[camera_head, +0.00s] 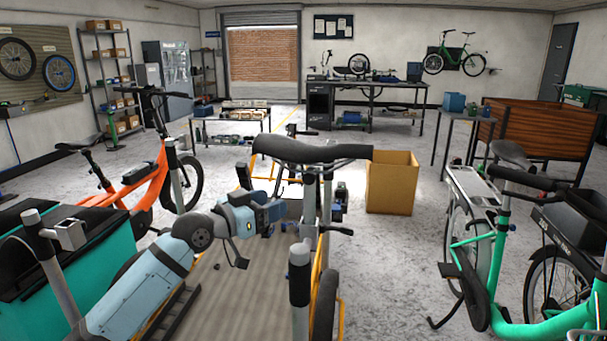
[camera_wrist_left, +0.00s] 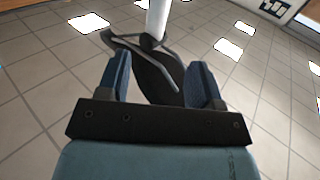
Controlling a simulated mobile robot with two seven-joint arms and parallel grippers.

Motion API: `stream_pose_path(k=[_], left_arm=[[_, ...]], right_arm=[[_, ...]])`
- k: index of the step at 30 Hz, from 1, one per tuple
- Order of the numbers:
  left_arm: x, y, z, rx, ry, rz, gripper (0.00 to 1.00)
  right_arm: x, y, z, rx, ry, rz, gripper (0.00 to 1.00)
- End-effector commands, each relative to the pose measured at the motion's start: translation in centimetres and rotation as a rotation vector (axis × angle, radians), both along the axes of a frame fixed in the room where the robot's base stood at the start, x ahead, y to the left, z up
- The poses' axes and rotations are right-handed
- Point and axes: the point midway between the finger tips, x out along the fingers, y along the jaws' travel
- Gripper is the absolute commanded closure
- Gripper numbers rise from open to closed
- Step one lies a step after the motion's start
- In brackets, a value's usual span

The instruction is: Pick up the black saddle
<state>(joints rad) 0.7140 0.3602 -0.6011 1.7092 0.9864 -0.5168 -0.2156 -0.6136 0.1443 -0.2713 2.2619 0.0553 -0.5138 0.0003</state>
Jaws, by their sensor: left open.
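A black saddle (camera_head: 310,151) is in the middle of the head view, its narrow nose to the right, above grey posts and a yellow-framed bike. My left gripper (camera_head: 275,207) is below and left of it in that view, open. In the left wrist view a dark saddle-like shape (camera_wrist_left: 158,75) with thin bars and a pale post shows between the two blue fingers of my left gripper (camera_wrist_left: 160,65). I cannot tell whether the fingers touch it. My right gripper is not in view.
An orange bike (camera_head: 145,190) stands at the left and a green bike (camera_head: 490,250) at the right, each with a dark saddle. A teal box (camera_head: 95,255) is at the near left. A cardboard box (camera_head: 392,183) stands behind on open floor.

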Motion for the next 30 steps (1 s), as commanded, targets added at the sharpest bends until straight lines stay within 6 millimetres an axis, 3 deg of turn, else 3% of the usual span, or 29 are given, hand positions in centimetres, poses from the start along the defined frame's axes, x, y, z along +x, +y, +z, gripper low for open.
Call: stream_pose_path(k=[9, 23, 30], left_arm=[[4.0, -4.5, 0.0, 0.000, 0.000, -0.001, 0.40], [7.0, -8.6, -0.5, -0.001, 0.001, -0.001, 0.40], [8.5, -10.1, -0.4, 0.000, 0.001, 0.000, 0.40]], right_arm=[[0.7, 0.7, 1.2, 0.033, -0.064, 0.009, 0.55], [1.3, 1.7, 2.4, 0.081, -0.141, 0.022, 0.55], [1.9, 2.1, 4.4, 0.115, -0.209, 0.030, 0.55]])
